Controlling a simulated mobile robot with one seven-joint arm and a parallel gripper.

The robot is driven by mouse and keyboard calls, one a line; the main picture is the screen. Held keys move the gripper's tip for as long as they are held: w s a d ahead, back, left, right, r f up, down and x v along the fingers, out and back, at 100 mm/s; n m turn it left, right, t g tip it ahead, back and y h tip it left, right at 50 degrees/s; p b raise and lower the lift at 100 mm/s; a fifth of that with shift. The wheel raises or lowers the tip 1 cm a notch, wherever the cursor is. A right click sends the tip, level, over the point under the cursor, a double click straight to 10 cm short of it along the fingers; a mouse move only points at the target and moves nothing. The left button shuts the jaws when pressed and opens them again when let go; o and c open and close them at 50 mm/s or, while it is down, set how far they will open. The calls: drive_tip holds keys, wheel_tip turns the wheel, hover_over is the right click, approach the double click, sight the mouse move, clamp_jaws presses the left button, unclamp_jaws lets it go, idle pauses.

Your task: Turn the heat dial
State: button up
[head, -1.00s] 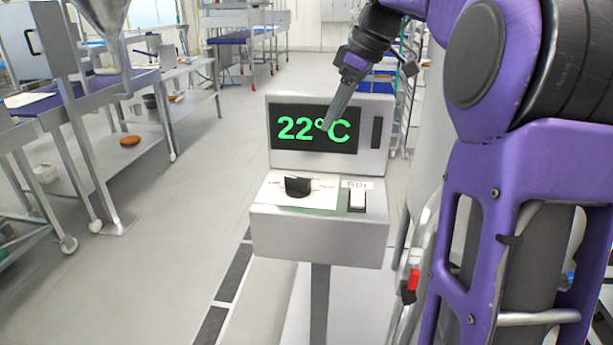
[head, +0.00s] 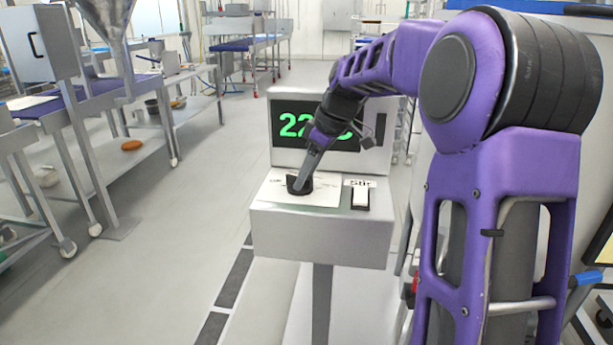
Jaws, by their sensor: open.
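The heat dial (head: 293,188) is a black knob on a white plate (head: 322,197) on top of a grey control box (head: 320,236). My gripper (head: 301,186) points down at the dial, with its fingertips at or just above it. It is open, but I cannot tell whether the fingers touch the dial or stand around it. The green display (head: 287,125) behind it is partly hidden by my gripper; "22" is still readable.
A white rocker switch labelled "Stir" (head: 361,197) sits right of the dial. The box stands on a grey post (head: 322,300). Steel tables (head: 88,140) line the left side. The floor (head: 185,235) between is clear.

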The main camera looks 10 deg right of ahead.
drive_tip(key=shift+f, duration=0.1)
clamp_jaws()
idle(0.3)
drive_tip(key=m, duration=0.1)
drive_tip(key=m+h, duration=0.1)
drive_tip(key=m, duration=0.1)
drive_tip(key=m+t, duration=0.1)
drive_tip(key=shift+s+a+m, duration=0.25)
drive_tip(key=shift+a+m, duration=0.05)
drive_tip(key=shift+a, duration=0.05)
drive_tip(key=m+h, duration=0.1)
drive_tip(key=m, duration=0.2)
drive_tip(key=m+h, duration=0.1)
drive_tip(key=m, duration=0.1)
drive_tip(key=shift+a+m+t+h+p, duration=0.3)
drive_tip(key=shift+a+t+p, duration=0.1)
drive_tip(key=m, duration=0.1)
drive_tip(key=m+h, duration=0.1)
drive_tip(key=m, duration=0.1)
drive_tip(key=m+h, duration=0.1)
drive_tip(key=m, duration=0.1)
drive_tip(key=shift+a, duration=0.35)
drive_tip(key=shift+w+a+m+g+h+p, duration=0.15)
drive_tip(key=shift+m+g+h, duration=0.2)
drive_tip(key=shift+m, duration=0.7)
drive_tip(key=shift+w+m+g+h+p, duration=0.15)
drive_tip(key=shift+m+g+h, duration=0.15)
drive_tip(key=shift+m, duration=0.75)
drive_tip(key=shift+s+m, duration=0.1)
drive_tip(key=shift+m, duration=0.2)
